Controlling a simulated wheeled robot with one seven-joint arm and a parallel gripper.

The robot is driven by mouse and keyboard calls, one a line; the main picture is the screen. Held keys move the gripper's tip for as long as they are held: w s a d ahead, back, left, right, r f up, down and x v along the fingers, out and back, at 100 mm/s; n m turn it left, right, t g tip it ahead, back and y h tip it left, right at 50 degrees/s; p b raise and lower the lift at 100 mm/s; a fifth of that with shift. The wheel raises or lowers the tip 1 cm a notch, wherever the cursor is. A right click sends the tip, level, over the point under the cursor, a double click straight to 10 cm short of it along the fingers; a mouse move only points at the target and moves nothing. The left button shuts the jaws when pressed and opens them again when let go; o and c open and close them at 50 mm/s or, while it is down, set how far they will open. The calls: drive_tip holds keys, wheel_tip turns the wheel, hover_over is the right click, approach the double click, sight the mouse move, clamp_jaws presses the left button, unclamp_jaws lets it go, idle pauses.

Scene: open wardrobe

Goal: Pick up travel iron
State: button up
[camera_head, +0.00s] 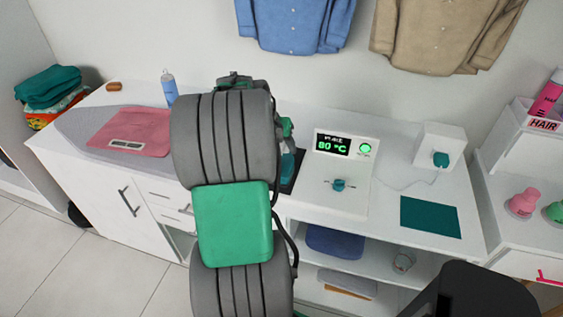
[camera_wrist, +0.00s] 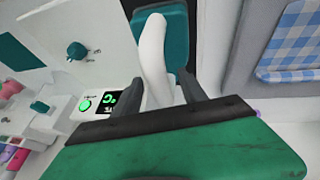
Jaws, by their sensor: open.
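The travel iron shows in the wrist view as a teal body (camera_wrist: 176,30) with a white curved handle (camera_wrist: 153,45), on a dark pad. My gripper (camera_wrist: 160,88) is open, with one dark finger on each side of the handle's near end. I cannot tell whether either finger touches it. In the head view, a teal part (camera_head: 288,165), likely the iron, shows beside my arm on the dark pad (camera_head: 298,184). My arm hides the rest of it and most of the gripper there.
A white control box (camera_head: 341,185) reading 80 °C stands to the right. At left lie a pink cloth (camera_head: 133,128) on the ironing board and a blue bottle (camera_head: 169,87).

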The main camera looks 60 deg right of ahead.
drive_tip(key=shift+c, duration=0.4)
clamp_jaws()
drive_tip(key=shift+r, duration=0.15)
drive_tip(key=shift+r, duration=0.45)
wheel_tip(320, 180, up, 2)
drive_tip(key=shift+w+d+r+b, duration=0.1)
drive_tip(key=shift+r+b, duration=0.1)
drive_tip(key=shift+b, duration=0.2)
drive_tip(key=w+a+r, duration=0.8)
drive_tip(key=a+r, duration=0.1)
drive_tip(key=a, duration=0.2)
drive_tip(key=shift+a+r, duration=0.3)
